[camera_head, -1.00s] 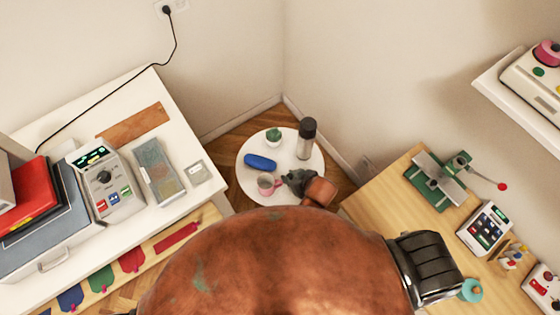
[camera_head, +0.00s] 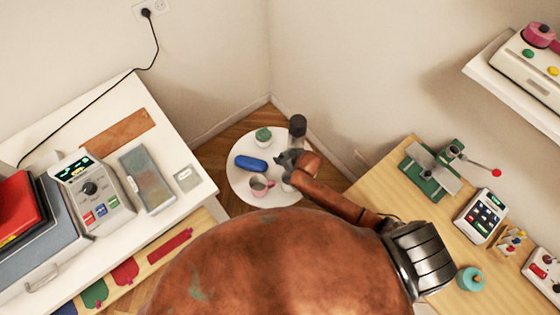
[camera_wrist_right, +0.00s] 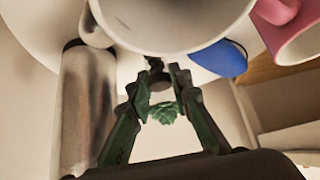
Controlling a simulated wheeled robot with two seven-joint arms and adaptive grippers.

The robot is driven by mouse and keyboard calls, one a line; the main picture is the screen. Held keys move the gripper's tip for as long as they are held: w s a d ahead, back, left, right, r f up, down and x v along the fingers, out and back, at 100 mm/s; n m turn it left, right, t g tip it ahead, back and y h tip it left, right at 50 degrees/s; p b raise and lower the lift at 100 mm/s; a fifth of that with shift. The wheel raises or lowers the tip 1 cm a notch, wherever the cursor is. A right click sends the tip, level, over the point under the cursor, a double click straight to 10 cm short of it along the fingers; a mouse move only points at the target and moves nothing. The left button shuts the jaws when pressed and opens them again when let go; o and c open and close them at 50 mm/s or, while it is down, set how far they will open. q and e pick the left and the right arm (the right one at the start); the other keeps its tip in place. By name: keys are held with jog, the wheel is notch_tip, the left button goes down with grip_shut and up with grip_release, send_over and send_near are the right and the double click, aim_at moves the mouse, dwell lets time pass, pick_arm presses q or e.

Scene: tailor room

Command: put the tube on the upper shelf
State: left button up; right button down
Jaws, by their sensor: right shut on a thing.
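My right gripper (camera_head: 285,160) reaches over the small round white table (camera_head: 240,190). Its fingers are close together in the right wrist view (camera_wrist_right: 163,75). The exact contact is hard to see. The white wall shelf (camera_head: 490,62) is at the upper right. My left gripper is out of view.
The shelf carries a white device (camera_head: 530,72). A wooden bench (camera_head: 385,182) holds a green press (camera_head: 432,172).

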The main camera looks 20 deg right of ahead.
notch_tip(320, 180, down, 4)
jog(key=shift+w+d+r+b, duration=0.1)
jog(key=shift+w+r+b, duration=0.1)
jog(key=shift+b, duration=0.15)
jog(key=c, duration=1.8)
grip_release()
jog(key=shift+s, duration=0.1)
jog(key=shift+o, duration=0.2)
